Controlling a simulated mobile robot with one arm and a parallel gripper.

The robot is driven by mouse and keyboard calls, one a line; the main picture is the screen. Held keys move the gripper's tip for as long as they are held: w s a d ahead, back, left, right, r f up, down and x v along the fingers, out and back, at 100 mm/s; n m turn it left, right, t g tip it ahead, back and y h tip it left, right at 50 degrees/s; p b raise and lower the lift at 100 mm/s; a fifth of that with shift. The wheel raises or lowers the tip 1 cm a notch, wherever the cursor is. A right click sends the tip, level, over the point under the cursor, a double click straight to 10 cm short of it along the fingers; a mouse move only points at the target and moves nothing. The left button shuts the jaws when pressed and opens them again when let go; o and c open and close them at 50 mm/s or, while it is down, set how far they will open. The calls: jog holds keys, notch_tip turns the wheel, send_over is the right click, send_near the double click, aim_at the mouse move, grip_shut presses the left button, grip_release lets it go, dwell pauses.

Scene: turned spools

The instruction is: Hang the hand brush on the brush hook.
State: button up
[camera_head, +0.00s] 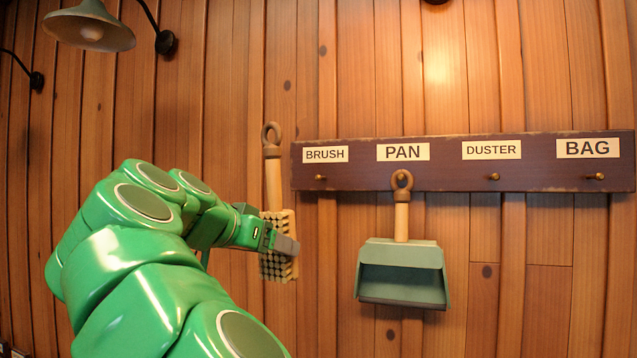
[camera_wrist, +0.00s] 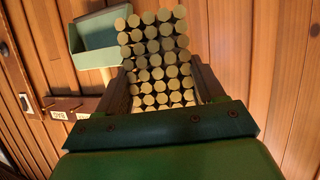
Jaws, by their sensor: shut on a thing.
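The hand brush (camera_head: 273,183) is upright in the head view, with its ring at the top and its bristle block at the bottom. My gripper (camera_head: 285,245) is shut on the bristle block and holds the brush left of the hook board. The bristle tufts (camera_wrist: 157,60) fill the space between the fingers in the wrist view. The brush hook (camera_head: 320,177) is a small brass knob under the BRUSH label (camera_head: 325,155), and it is bare. The brush's ring is left of this hook and higher than it.
The dark hook board (camera_head: 455,178) is fixed to a wood-plank wall. A green dustpan (camera_head: 402,272) hangs from the PAN hook, right of the brush. The DUSTER hook (camera_head: 494,177) and BAG hook (camera_head: 598,176) are bare. A lamp (camera_head: 90,25) is at upper left.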

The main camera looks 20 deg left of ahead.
aim_at(298, 274)
jog(key=shift+m+g, duration=0.4)
jog(key=shift+g, duration=0.1)
jog(key=w+d+f, duration=0.1)
jog(key=f, duration=0.1)
jog(key=w+d+f, duration=0.1)
jog(key=w+f, duration=0.1)
jog(key=w+d+f, duration=0.1)
jog(key=w+f, duration=0.1)
jog(key=shift+f, duration=0.15)
jog(key=w, duration=0.6)
jog(key=shift+w+f, duration=0.4)
jog(key=shift+w+a+r, duration=0.1)
jog(key=shift+w, duration=0.65)
jog(key=shift+c, duration=0.4)
jog(key=shift+w+f, duration=0.5)
jog(key=shift+w, duration=0.2)
jog(key=shift+f, duration=0.1)
jog(key=o, duration=1.4)
